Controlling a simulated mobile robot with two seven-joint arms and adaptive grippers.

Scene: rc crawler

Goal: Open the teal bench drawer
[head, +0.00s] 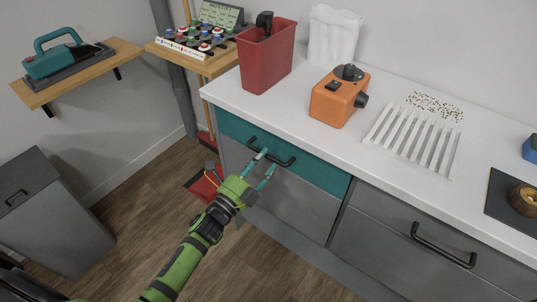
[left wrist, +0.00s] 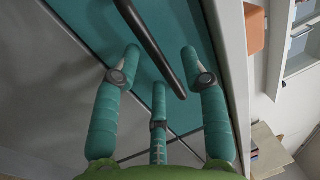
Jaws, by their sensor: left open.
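The teal bench drawer (head: 318,172) is in the upper left of the bench front and looks closed. Its black bar handle (head: 284,160) runs across its face. My left gripper (head: 265,163), with teal fingers, is at the handle. In the left wrist view, the handle (left wrist: 152,48) crosses in front of the spread fingers of my gripper (left wrist: 160,75), and the teal drawer face (left wrist: 95,25) lies behind it. The fingers are open and not closed on the handle. Whether a finger touches it, I cannot tell. My right gripper is not in view.
Grey drawers (head: 290,202) sit below and to the right, one with a black handle (head: 443,245). The white worktop (head: 300,115) holds a red bin (head: 267,60), an orange device (head: 338,98) and a white rack (head: 412,140). A grey bin (head: 50,215) stands on the floor at left.

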